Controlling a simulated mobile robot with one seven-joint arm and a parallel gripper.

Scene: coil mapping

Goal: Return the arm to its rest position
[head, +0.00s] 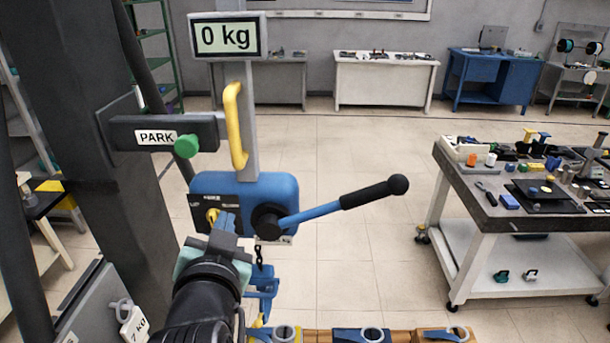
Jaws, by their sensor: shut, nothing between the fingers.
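My arm reaches up from the bottom of the head view, and my gripper (226,220) points at the front of a blue hoist box (255,187). The fingers are together and hold nothing. A small yellow knob (212,214) on the box's label plate is just left of the fingertips; I cannot tell whether they touch it. A blue lever (318,211) with a black grip and ball end sticks out to the right from the box. My wrist hides part of the area below the box.
A grey column (100,150) carries a PARK bracket (160,134) with a green knob. A yellow handle (236,125) and a "0 kg" display (227,38) rise above the box. A cluttered cart (480,235) stands right. Coloured parts line the bottom edge. The middle floor is clear.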

